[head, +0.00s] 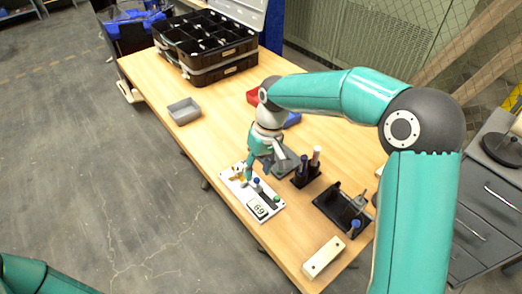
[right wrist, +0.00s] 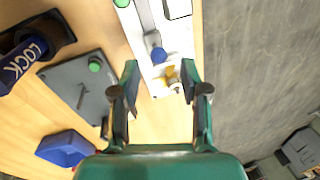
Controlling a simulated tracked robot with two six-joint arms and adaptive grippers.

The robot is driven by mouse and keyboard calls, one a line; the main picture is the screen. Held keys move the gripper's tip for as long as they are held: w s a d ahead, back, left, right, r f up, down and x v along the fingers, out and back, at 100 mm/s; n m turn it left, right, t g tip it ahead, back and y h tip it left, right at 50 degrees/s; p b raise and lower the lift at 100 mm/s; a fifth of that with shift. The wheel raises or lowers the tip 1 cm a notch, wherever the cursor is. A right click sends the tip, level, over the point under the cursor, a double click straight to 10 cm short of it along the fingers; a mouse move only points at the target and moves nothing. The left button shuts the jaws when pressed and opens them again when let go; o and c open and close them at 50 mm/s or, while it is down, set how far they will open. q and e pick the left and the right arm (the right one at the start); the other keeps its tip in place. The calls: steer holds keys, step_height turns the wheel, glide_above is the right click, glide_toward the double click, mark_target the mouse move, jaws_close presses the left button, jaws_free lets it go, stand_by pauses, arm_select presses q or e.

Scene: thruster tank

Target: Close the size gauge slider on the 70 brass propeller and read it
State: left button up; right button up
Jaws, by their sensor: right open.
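The size gauge (head: 237,189) is a white plate at the table's near left edge, with a small display (head: 258,207) that seems to read 69. It carries a blue knob (right wrist: 158,54) and a green knob (right wrist: 121,3). The brass propeller (right wrist: 172,75) sits at the gauge's end beside the blue knob; it is small and partly hidden in the head view. My right gripper (right wrist: 160,85) is open, its fingers apart on either side of the propeller end, and I see nothing held. Whether it touches anything I cannot tell. My left gripper is out of view.
A dark grey plate (right wrist: 70,88) with a green knob lies beside the gauge. A black stand (head: 306,177) with upright handles, a black tray (head: 330,205) and a pale block (head: 323,257) are to the right. A grey bin (head: 184,111) and black case (head: 215,66) stand farther back.

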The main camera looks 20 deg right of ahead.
step_height(320, 180, up, 7)
steer(key=d, duration=0.1)
steer(key=shift+d+r, duration=0.2)
steer(key=shift+d, duration=0.05)
stand_by(0.4)
